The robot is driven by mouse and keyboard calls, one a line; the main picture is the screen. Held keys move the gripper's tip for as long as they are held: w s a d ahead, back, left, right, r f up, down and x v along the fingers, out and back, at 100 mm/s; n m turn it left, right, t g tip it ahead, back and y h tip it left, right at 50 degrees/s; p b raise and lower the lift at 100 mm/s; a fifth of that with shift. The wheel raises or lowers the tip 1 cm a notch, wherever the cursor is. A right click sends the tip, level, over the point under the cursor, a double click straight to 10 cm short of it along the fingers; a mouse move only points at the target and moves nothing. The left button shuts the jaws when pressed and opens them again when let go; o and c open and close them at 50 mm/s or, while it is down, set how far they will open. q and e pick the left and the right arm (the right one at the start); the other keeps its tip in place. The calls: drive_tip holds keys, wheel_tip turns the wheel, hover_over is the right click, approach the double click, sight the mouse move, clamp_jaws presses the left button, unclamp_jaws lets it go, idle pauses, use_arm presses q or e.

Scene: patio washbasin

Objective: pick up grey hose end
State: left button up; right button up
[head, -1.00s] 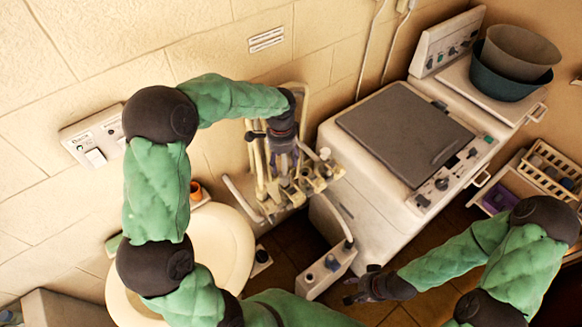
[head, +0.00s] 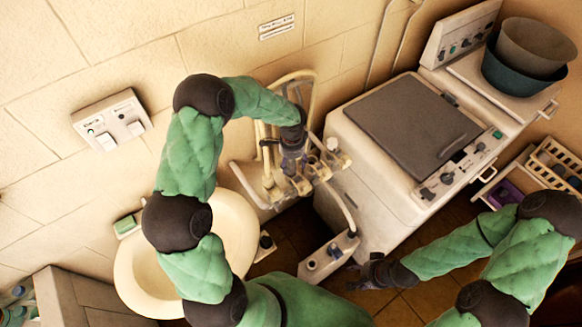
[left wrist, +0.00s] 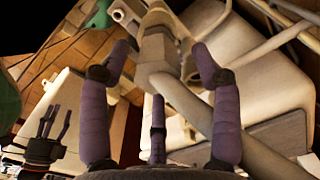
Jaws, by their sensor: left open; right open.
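Several pale hoses and pipes (head: 262,140) rise against the wall between the basin and the washing machine. My left gripper (head: 292,165) is open and reaches down among them, over the cluster of fittings. In the left wrist view a pale grey hose with a thicker collar (left wrist: 158,50) runs between the spread fingers of my left gripper (left wrist: 163,68); I cannot tell whether they touch it. Which piece is the grey hose end is not clear, as the gripper covers part of the cluster. My right gripper (head: 366,273) is open and empty, low before the washing machine.
The washing machine (head: 365,170) with a dark grey lid stands right of the hoses, with nested tubs (head: 530,55) behind it. A cream basin (head: 235,225) is at left, partly behind my left arm. A narrow pale unit (head: 328,257) stands between. A shelf with a basket (head: 560,165) is at right.

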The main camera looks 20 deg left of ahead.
use_arm(q)
drive_tip(key=shift+f, duration=0.25)
clamp_jaws()
drive_tip(key=shift+r, duration=0.15)
